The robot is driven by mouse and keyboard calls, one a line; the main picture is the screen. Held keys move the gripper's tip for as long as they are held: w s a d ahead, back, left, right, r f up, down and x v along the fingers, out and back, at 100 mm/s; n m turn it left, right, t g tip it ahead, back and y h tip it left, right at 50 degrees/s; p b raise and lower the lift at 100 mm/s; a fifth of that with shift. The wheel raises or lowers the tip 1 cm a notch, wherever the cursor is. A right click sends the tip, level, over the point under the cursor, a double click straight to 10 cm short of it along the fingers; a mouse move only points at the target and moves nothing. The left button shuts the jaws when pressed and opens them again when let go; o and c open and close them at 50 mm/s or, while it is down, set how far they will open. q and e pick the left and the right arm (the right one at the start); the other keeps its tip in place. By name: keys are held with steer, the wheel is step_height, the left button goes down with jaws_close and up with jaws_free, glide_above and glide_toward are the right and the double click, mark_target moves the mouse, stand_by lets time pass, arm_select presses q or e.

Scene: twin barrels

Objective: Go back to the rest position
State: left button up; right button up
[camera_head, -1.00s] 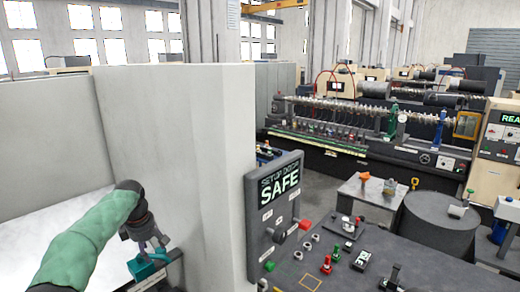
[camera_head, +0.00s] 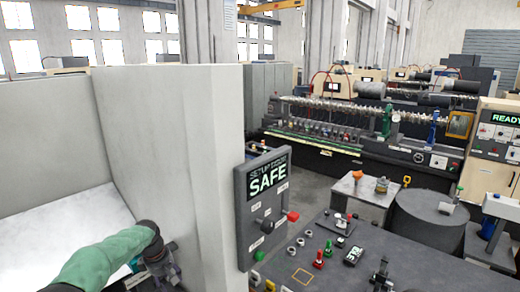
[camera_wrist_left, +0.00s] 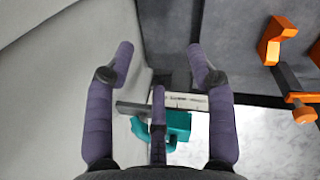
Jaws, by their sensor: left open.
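My left arm, in a green sleeve, comes in from the lower left of the head view. My left gripper (camera_head: 168,272) is low beside the pale grey wall, its tips partly cut off by the bottom edge. In the left wrist view the gripper (camera_wrist_left: 160,60) is open, its purple fingers spread with nothing held between the tips. A teal part (camera_wrist_left: 178,128) with a grey bar lies beyond the fingers, apart from them as far as I can tell. My right gripper is not in view.
The pale grey wall (camera_head: 160,140) stands close to my left arm. A panel reading SAFE (camera_head: 268,185) stands right of it. A dark worktop (camera_head: 320,275) with knobs and small parts fills the lower right. Orange parts (camera_wrist_left: 275,40) show in the wrist view.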

arm_select(q)
steer(key=s+d+f+m+h, duration=0.1)
steer(key=s+d+f+m, duration=0.1)
steer(key=s+d+f, duration=0.45)
steer(key=s+d+f+m+g, duration=0.1)
steer(key=s+f+m, duration=0.15)
steer(key=f, duration=0.75)
steer(key=s+d+f+m+h, duration=0.1)
steer(key=s+d+f+m, duration=0.1)
steer(key=s+d+f, duration=0.45)
steer(key=s+d+f+m, duration=0.2)
steer(key=s+f, duration=0.1)
steer(key=s, duration=0.5)
steer(key=s+d+f+m+g+h, duration=0.1)
steer(key=s+f, duration=0.2)
steer(key=s, duration=0.4)
steer(key=s+d+f+m, duration=0.2)
steer(key=s+f, duration=0.1)
steer(key=s, duration=0.5)
step_height(320, 180, down, 21)
steer(key=w+d+b, duration=0.1)
steer(key=w+b, duration=0.1)
steer(key=b, duration=2.1)
steer(key=shift+w+d+m, duration=0.3)
steer(key=shift+m, duration=0.05)
steer(key=shift+f, duration=0.1)
